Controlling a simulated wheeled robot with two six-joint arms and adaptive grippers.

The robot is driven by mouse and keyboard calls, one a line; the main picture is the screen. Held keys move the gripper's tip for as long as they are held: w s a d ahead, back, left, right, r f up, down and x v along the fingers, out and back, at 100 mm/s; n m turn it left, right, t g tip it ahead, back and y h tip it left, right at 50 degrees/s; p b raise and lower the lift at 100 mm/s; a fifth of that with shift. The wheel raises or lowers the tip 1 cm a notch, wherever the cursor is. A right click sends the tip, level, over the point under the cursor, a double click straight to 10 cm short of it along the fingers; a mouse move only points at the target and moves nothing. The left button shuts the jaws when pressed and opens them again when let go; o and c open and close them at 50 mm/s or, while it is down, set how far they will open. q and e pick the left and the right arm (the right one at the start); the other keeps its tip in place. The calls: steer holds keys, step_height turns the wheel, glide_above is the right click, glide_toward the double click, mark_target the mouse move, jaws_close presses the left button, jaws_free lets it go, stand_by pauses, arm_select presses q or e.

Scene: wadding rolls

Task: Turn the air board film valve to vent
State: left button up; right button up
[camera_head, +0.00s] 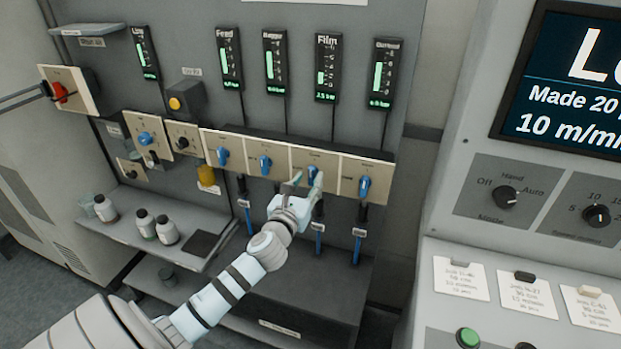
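The air board carries a row of blue-handled valves on cream plates. The film valve's blue handle (312,173) is on the third plate, below the gauge labelled Film (327,68); its handle is partly hidden by my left gripper. The Film gauge shows a shorter green bar than its neighbours and seems to read 2.5 bar. My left gripper (306,183) comes up from below, its fingers apart at the film valve. I cannot tell whether they touch the handle. My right gripper is not in view.
Neighbouring valve handles stand close on both sides: the bagger one (265,165) and the rightmost one (364,187). Blue hoses (357,245) hang below. Small bottles (145,222) stand on a shelf at left. A control console (480,185) stands at right. A red switch (60,92) is far left.

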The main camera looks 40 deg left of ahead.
mark_target(312, 176)
arm_select(q)
steer(key=shift+x, duration=1.1)
jaws_close()
